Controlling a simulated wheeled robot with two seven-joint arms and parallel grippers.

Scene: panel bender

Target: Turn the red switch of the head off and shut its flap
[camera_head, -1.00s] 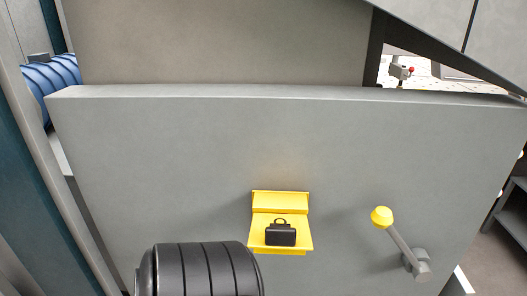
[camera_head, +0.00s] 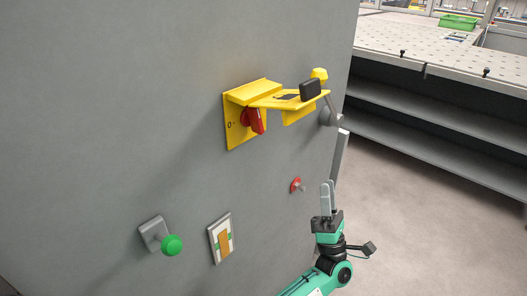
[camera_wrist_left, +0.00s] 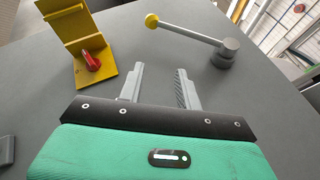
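The yellow switch box (camera_head: 236,131) is on the grey panel, with its yellow flap (camera_head: 266,100) raised and sticking out. A black padlock-shaped piece (camera_head: 311,90) is at the flap's outer end. The red switch (camera_head: 256,121) shows below the flap, to the right of a "0" mark; its exact setting is hard to read. It also shows in the left wrist view (camera_wrist_left: 91,61). My left gripper (camera_head: 326,199) is below and right of the box, clear of it. In the left wrist view its fingers (camera_wrist_left: 160,85) stand apart with nothing between them. My right gripper is not in view.
A lever with a yellow knob (camera_head: 319,75) stands right of the box, close to my left fingers' side in the wrist view (camera_wrist_left: 190,31). A small red knob (camera_head: 297,185), a green knob (camera_head: 172,245) and a framed plate (camera_head: 221,239) are lower down. Open floor lies right.

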